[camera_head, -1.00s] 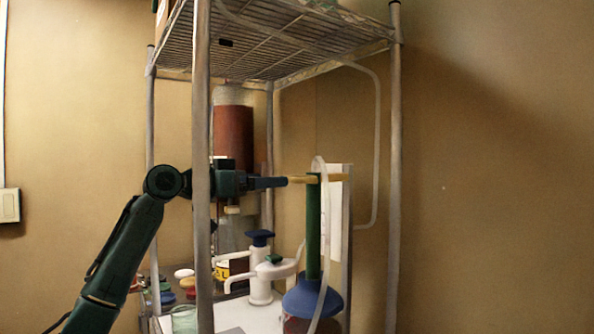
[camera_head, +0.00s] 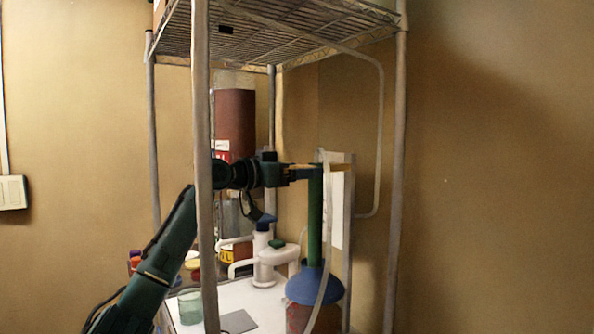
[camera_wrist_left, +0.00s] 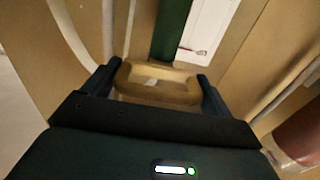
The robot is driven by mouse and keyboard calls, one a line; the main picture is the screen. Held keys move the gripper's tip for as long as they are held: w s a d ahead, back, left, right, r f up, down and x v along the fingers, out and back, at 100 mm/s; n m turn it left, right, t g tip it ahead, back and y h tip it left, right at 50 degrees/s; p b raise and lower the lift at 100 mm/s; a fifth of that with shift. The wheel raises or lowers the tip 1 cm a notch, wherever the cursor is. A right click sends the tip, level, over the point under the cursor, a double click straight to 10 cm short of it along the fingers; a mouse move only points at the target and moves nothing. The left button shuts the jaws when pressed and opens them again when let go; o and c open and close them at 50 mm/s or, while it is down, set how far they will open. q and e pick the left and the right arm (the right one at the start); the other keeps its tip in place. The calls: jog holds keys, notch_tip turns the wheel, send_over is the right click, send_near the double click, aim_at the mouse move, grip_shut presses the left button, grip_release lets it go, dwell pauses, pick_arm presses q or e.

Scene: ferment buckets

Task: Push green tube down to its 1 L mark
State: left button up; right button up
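The green tube (camera_head: 314,220) stands upright on a blue funnel-shaped top (camera_head: 312,288) over a reddish bucket (camera_head: 300,318), inside the rack. A tan handle (camera_head: 337,167) is at the tube's upper end. In the left wrist view the handle is a tan ring (camera_wrist_left: 158,88) with the green tube (camera_wrist_left: 170,30) behind it. My left gripper (camera_head: 318,173) is at the handle's height, its fingers (camera_wrist_left: 155,76) spread wide at either end of the ring. Any firm hold is not visible. I cannot make out the 1 L mark. My right gripper is out of view.
A grey rack post (camera_head: 203,230) crosses in front of my left arm. A clear hose (camera_head: 380,120) loops beside the tube. A tall red-brown cylinder (camera_head: 235,125) is behind.

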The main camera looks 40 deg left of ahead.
pick_arm(q)
jog(key=shift+a, duration=0.1)
jog(key=c, duration=0.8)
notch_tip(320, 180, down, 14)
jog(key=b, duration=1)
jog(key=shift+b, duration=0.35)
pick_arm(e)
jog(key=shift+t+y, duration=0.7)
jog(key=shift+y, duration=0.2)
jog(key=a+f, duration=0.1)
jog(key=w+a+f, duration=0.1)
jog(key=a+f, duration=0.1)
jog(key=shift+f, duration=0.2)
pick_arm(q)
jog(key=shift+r, duration=0.1)
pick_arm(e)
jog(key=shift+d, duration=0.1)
pick_arm(q)
jog(key=o, duration=1.1)
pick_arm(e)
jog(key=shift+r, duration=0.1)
